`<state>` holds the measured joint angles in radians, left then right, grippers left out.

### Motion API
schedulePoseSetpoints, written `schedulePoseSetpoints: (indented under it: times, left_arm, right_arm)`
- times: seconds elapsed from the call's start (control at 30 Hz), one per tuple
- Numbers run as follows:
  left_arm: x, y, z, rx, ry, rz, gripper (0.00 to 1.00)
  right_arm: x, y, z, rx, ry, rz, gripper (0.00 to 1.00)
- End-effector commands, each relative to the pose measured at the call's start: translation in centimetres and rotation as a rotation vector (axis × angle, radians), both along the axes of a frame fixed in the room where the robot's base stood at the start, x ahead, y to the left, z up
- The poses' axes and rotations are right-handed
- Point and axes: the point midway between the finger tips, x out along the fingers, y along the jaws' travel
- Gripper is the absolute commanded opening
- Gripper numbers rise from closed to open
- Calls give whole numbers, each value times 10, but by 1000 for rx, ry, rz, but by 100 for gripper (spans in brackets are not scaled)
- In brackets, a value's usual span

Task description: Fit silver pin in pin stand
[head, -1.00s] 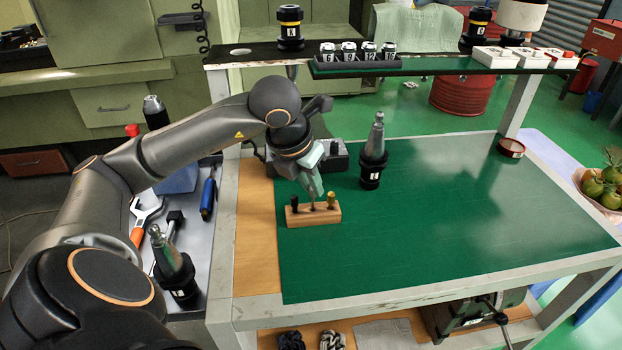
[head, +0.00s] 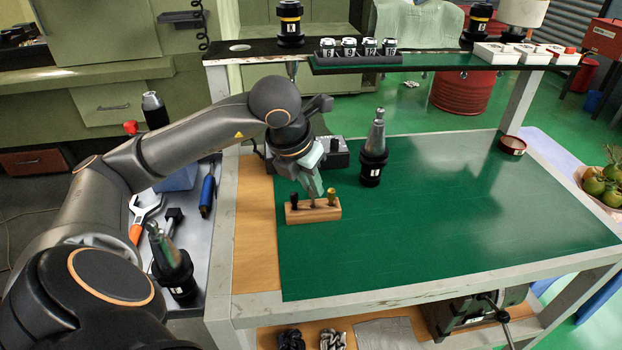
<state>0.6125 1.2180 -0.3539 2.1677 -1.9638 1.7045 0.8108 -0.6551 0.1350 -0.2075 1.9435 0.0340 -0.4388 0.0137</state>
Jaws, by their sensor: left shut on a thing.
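The pin stand (head: 313,215) is a small wooden block on the left part of the green mat. A black-headed pin (head: 294,199) stands at its left end and a brass-coloured pin (head: 332,196) at its right end. My left gripper (head: 314,195) points down over the middle of the stand, between these two pins. It is shut on the silver pin (head: 313,204), of which only a small part shows below the fingertips. I cannot tell how deep the silver pin sits in the stand. My right gripper is not in view.
A black tool holder with a silver taper (head: 374,150) stands on the mat right of my gripper. A dark box (head: 336,155) sits behind the gripper. A shelf (head: 440,66) with numbered collets spans the back. The mat's right side is clear, except a small red-rimmed dish (head: 512,145).

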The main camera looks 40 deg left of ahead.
Motion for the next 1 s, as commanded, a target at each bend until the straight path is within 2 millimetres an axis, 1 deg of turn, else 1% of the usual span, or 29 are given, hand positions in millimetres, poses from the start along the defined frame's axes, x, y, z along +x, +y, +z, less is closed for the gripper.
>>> schedulePoseSetpoints:
  times: [0.07, 0.1, 0.3, 0.4, 0.73, 0.8, 0.83, 0.9, 1.0]
  left_arm:
    - [0, 0, 0, 0, 0, 0, 0]
    - [0, 0, 0, 0, 0, 0, 21]
    - [0, 0, 0, 0, 0, 0, 44]
    - [0, 0, 0, 0, 0, 0, 53]
    - [0, 0, 0, 0, 0, 0, 53]
    - [0, 0, 0, 0, 0, 0, 53]
    - [-1, 0, 4, 0, -3, 0, 53]
    - [-6, -1, 20, 1, -7, 1, 53]
    - [-15, -2, 42, 1, -8, 0, 53]
  right_arm:
    - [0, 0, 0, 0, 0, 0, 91]
    - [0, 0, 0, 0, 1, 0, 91]
    - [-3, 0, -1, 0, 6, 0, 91]
    - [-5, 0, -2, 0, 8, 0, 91]
    - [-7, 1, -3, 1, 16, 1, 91]
    - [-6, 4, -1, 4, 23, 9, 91]
    - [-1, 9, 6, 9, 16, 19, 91]
    - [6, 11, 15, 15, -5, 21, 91]
    - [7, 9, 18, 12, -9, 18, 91]
